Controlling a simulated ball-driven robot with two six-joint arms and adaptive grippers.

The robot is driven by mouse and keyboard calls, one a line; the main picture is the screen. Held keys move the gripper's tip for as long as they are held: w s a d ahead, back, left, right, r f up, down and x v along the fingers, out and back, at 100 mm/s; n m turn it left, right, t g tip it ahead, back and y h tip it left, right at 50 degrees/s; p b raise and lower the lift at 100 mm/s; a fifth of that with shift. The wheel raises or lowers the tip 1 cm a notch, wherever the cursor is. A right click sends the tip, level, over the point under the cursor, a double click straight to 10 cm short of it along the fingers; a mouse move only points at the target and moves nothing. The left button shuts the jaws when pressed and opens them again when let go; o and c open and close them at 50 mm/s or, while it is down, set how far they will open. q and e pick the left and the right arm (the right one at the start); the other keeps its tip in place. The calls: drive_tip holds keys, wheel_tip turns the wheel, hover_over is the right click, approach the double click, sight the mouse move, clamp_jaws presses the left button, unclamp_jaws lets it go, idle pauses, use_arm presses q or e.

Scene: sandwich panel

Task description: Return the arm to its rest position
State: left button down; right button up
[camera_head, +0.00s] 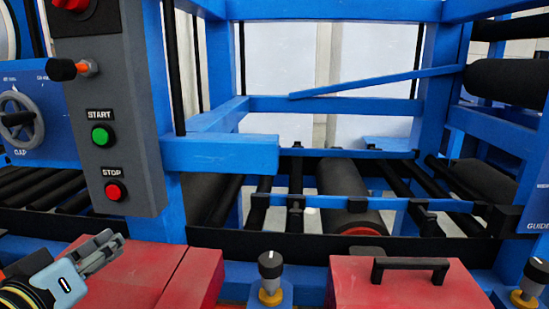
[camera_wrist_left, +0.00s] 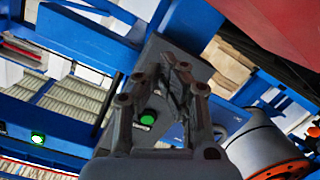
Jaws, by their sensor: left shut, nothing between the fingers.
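My left gripper (camera_head: 98,251) is at the lower left of the head view, shut and empty. It is in front of and below the grey control panel, over a red cover, and looks apart from the panel. The left wrist view shows the same gripper (camera_wrist_left: 172,62) with its fingers together. The grey control panel (camera_head: 140,140) carries a green START button (camera_head: 102,136) and a red STOP button (camera_head: 115,190). The green button also shows in the left wrist view (camera_wrist_left: 147,117), behind the gripper linkage. My right gripper is not in view.
A blue machine frame (camera_head: 220,153) with black rollers (camera_head: 340,185) fills the back. A red cover (camera_head: 140,278) lies below the gripper, and a red box (camera_head: 400,290) with a black handle stands at the lower right. A black knob (camera_head: 270,265) stands between them.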

use_arm(q)
drive_tip(key=s+a+f+m+g+y, duration=0.1)
drive_tip(key=s+f+m+g, duration=0.2)
drive_tip(key=s, duration=0.4)
drive_tip(key=s+f+g, duration=0.3)
drive_tip(key=s+g, duration=0.2)
drive_tip(key=s, duration=0.2)
drive_tip(key=s+a+f+m+g+y, duration=0.15)
drive_tip(key=s+f+g, duration=0.25)
drive_tip(key=s, duration=0.4)
wheel_tip(320, 180, down, 28)
drive_tip(key=s+a+g+b, duration=0.2)
drive_tip(key=s+f+g+b, duration=0.1)
drive_tip(key=s+f+b, duration=0.1)
drive_tip(key=s+f, duration=1.6)
drive_tip(key=shift+s+a, duration=0.35)
drive_tip(key=shift+a, duration=0.1)
drive_tip(key=shift+f, duration=0.1)
